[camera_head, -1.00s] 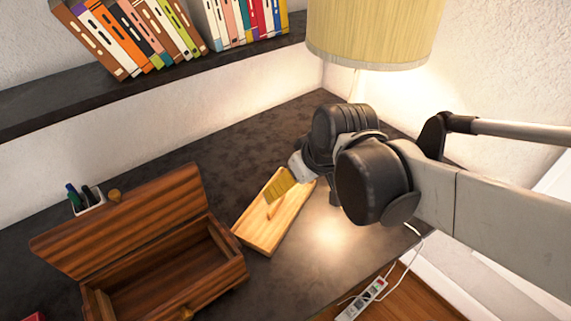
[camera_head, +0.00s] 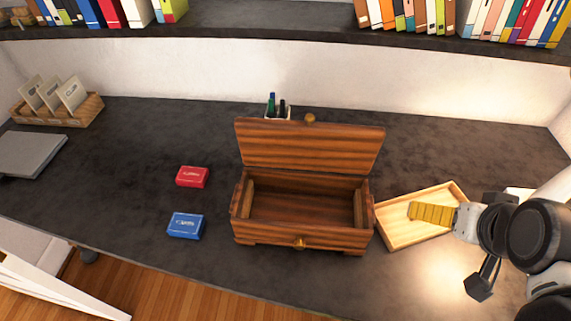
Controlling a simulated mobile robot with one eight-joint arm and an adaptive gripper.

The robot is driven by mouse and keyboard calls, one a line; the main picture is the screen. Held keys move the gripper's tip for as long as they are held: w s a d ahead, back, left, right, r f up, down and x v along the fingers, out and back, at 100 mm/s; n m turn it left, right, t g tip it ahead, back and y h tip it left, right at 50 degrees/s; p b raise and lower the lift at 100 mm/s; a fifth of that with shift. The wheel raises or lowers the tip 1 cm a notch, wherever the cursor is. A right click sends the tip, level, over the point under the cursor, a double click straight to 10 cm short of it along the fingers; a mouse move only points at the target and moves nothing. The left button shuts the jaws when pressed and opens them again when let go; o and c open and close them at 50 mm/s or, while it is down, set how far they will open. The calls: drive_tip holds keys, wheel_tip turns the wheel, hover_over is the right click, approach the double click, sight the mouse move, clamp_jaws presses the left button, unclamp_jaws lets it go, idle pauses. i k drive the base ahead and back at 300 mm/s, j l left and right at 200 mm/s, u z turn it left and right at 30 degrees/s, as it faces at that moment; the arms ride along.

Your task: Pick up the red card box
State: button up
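The red card box (camera_head: 192,177) lies flat on the dark desk, left of the open wooden chest. A blue card box (camera_head: 185,225) lies just in front of it, apart from it. My gripper (camera_head: 428,213), with a yellow ribbed finger, is far to the right of the red box, over a light wooden tray. Only one finger shows clearly, so its opening cannot be judged. Nothing is visibly held in it.
The wooden chest (camera_head: 302,232) stands with its lid up between my gripper and the boxes. The light tray (camera_head: 398,243) lies right of it. A pen holder (camera_head: 278,112) is behind the chest. A closed grey laptop (camera_head: 30,152) and a card basket (camera_head: 60,118) are at left.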

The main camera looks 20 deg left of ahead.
sight(187, 176)
drive_tip(key=u, duration=1.85)
drive_tip(key=i+j+z, duration=0.15)
drive_tip(key=j+z, duration=0.25)
drive_tip(key=i+j+z, duration=0.1)
drive_tip(key=j+z, duration=0.25)
drive_tip(key=j, duration=0.2)
drive_tip(key=j+z, duration=0.8)
drive_tip(key=j, duration=0.2)
drive_tip(key=k+j+z, duration=0.15)
drive_tip(key=j+z, duration=0.25)
drive_tip(key=k+j+z, duration=0.2)
drive_tip(key=j+z, duration=0.15)
drive_tip(key=j, duration=0.15)
drive_tip(key=k+j+z, duration=0.25)
drive_tip(key=j+z, duration=0.15)
drive_tip(key=k+j+z, duration=0.25)
drive_tip(key=z, duration=0.15)
drive_tip(key=j, duration=0.1)
